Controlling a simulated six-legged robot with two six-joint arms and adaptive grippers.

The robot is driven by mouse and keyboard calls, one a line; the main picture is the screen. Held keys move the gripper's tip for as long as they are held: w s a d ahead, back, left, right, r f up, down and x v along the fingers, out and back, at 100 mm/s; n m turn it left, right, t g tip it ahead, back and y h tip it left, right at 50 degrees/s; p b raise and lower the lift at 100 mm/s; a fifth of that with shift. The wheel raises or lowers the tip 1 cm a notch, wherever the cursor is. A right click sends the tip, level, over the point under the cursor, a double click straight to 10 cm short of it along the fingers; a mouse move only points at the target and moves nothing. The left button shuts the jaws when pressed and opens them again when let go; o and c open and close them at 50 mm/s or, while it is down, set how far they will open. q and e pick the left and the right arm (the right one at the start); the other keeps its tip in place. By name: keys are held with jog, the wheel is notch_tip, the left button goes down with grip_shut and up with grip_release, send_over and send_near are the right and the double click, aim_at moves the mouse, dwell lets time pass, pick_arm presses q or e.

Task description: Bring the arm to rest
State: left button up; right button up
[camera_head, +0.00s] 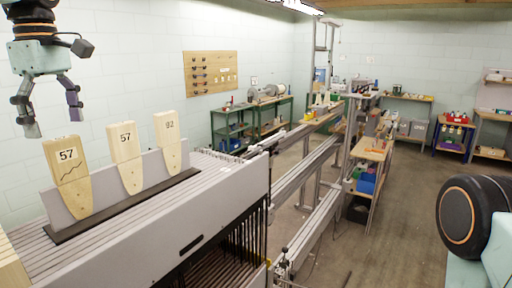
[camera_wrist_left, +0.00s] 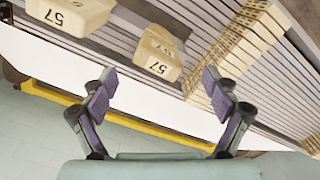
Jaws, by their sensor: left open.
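My left gripper (camera_head: 52,112) hangs open and empty at the upper left of the head view, above and behind the numbered wooden blocks. Its two spread fingers also show in the left wrist view (camera_wrist_left: 157,95), with nothing between them. A wooden block marked 57 (camera_head: 68,172) stands at the left on the grey machine top. A second block marked 57 (camera_head: 124,155) and one marked 92 (camera_head: 168,140) stand to its right. Two blocks marked 57 show in the wrist view, at the top left (camera_wrist_left: 72,14) and near the middle (camera_wrist_left: 157,55). My right gripper is not in view.
The blocks stand against a grey upright plate (camera_head: 152,170) on the slatted machine top (camera_head: 170,222). Wooden pieces (camera_wrist_left: 240,45) line the slats in the wrist view. Metal rails (camera_head: 312,165) run toward the back. Green workbenches (camera_head: 250,118) stand along the wall. The floor at right is largely clear.

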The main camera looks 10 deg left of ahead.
pick_arm(q)
jog(key=shift+w+r+p, duration=0.1)
jog(key=shift+r+p, duration=0.65)
jog(key=shift+r, duration=0.5)
jog(key=shift+d, duration=0.1)
